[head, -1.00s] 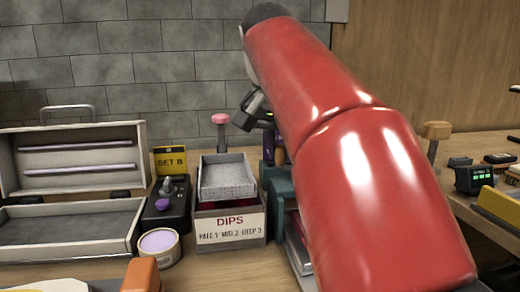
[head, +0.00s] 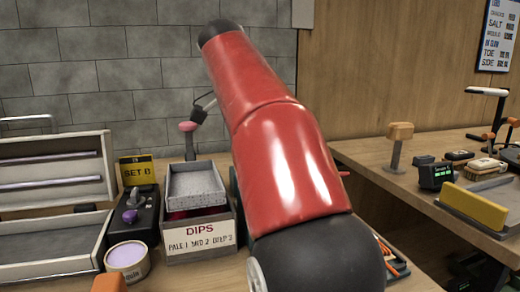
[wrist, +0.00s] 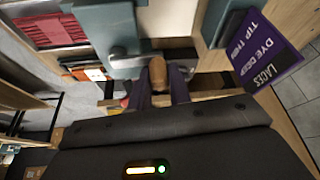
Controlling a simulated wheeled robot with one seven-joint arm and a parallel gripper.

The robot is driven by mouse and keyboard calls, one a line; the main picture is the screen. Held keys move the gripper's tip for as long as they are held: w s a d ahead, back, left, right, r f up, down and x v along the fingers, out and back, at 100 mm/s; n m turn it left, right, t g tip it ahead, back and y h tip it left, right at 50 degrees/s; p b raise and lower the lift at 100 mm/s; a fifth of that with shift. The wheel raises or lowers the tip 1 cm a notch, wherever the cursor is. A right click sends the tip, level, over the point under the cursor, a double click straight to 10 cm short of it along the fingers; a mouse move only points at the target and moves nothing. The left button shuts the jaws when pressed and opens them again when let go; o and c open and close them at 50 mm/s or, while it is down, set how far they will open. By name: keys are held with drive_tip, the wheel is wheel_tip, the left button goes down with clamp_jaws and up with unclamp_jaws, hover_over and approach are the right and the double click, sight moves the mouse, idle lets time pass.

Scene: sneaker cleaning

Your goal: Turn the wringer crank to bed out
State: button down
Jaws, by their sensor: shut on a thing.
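The wringer is a grey-teal body (wrist: 122,38) at the top middle of the wrist view. Its crank has a brown wooden grip (wrist: 157,74) below the body. My gripper (wrist: 158,94) is shut on this grip, with its fingers on both sides of it. The crank's arm is mostly hidden, so its angle is hard to tell. A red ribbed piece (wrist: 50,30) lies left of the teal body; I cannot tell whether it is part of the bed. In the head view my red arm covers most of the wringer and the gripper's fingertips.
A DIPS box (head: 200,236) with a grey tray (head: 195,185) stands left of my arm. A dark device (head: 140,215), a SET B sign (head: 137,171) and an open case (head: 50,165) are farther left. A purple card (wrist: 262,50) stands close right of the wringer. A side bench (head: 370,160) is right.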

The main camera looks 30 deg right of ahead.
drive_tip(key=shift+d+m, duration=0.2)
drive_tip(key=shift+m, duration=0.2)
drive_tip(key=c, duration=1.3)
unclamp_jaws()
